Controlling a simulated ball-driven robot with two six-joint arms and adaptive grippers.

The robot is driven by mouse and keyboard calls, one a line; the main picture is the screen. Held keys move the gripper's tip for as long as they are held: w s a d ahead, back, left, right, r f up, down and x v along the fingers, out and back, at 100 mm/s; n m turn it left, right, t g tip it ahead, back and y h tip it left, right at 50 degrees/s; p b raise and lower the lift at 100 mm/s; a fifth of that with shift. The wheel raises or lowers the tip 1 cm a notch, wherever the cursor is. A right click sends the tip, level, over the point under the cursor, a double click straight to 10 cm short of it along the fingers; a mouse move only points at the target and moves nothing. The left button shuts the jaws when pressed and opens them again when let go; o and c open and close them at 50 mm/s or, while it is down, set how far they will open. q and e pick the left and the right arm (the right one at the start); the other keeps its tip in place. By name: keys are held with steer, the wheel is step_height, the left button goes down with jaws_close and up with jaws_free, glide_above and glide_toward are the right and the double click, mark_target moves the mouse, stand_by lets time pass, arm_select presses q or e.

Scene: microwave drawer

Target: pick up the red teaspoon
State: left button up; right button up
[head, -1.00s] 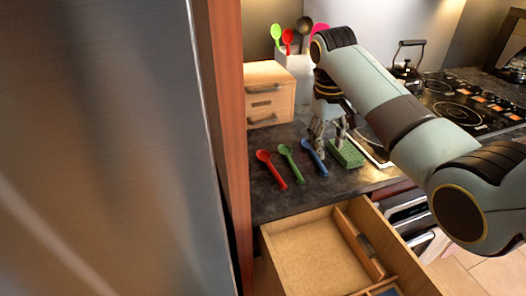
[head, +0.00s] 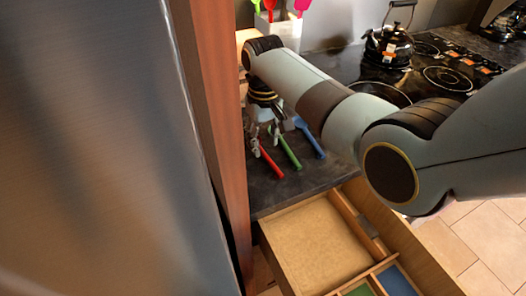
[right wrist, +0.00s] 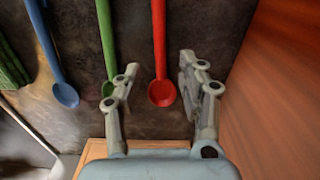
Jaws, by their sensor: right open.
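The red teaspoon (head: 271,163) lies on the dark counter, the leftmost of three spoons in the head view; my right gripper hides its bowl there. In the right wrist view the red teaspoon (right wrist: 160,60) shows with its bowl between the two open fingers of my right gripper (right wrist: 156,84). No finger visibly touches it. In the head view my right gripper (head: 264,142) is over the bowl end, pointing down. The green spoon (head: 290,153) lies to its right; its bowl shows close to the left finger in the wrist view. My left gripper is not in view.
A blue spoon (head: 310,139) lies right of the green one. A wooden cabinet panel (head: 215,120) stands close on the left. An open drawer (head: 315,245) with compartments is below the counter edge. A kettle (head: 388,45) stands on the stove behind.

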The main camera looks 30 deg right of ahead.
mark_target(263, 152)
step_height(263, 152, down, 2)
steer(key=shift+f, duration=0.5)
steer(key=shift+c, duration=0.6)
steer(key=c, duration=0.4)
jaws_close()
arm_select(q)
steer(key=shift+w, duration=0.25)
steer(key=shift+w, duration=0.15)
arm_select(e)
steer(key=shift+r, duration=0.1)
